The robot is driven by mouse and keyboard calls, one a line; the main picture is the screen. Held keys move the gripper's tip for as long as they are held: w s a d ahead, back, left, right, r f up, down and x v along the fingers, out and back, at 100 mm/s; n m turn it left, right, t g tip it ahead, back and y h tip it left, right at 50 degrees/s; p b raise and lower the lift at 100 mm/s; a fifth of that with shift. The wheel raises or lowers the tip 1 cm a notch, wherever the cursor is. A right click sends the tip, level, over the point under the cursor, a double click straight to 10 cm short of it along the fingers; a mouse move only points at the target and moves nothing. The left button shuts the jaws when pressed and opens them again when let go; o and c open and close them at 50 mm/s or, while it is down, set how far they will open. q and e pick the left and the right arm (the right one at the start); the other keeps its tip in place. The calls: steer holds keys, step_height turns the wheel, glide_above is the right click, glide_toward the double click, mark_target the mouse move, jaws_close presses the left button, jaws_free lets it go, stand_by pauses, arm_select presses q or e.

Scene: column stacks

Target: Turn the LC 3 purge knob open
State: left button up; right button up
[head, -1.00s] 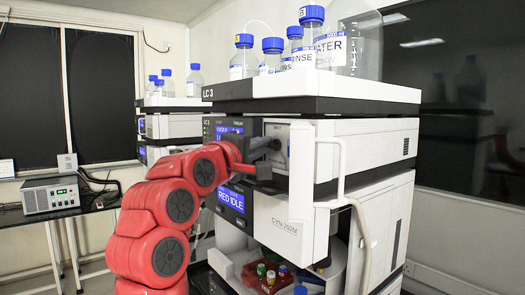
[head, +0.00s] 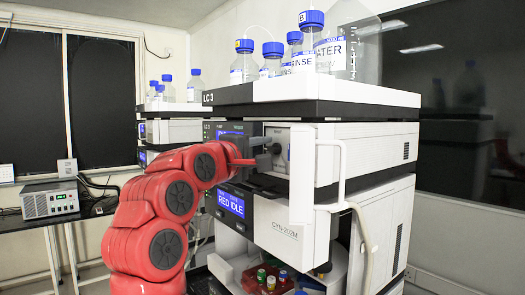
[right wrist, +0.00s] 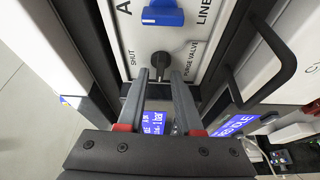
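The LC 3 purge knob is a small black knob (right wrist: 160,63) on a light panel in the right wrist view, between the words "SHUT" on the left and "PURGE VALVE" on the right. Its lever part points down in that view. In the head view the knob (head: 277,149) sits on the LC 3 stack's upper front panel. My right gripper (head: 265,151) is at this panel, just left of the knob. In the right wrist view its fingers (right wrist: 160,76) are apart, one on each side of the lever's lower end, with no contact visible. My left gripper is out of view.
A blue handle (right wrist: 163,15) sits above the knob. A white door with a handle (head: 328,180) stands out right of the panel. Bottles with blue caps (head: 312,45) stand on top. Blue display screens (head: 231,202) and a black bar handle (right wrist: 268,60) are close by.

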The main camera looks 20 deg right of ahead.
stand_by(0.3)
steer(key=shift+s+a+f, duration=0.1)
steer(key=shift+s+a, duration=0.15)
steer(key=b+v, duration=0.5)
steer(key=v, duration=1.1)
steer(key=shift+s+a, duration=0.25)
steer(key=shift+s, duration=0.05)
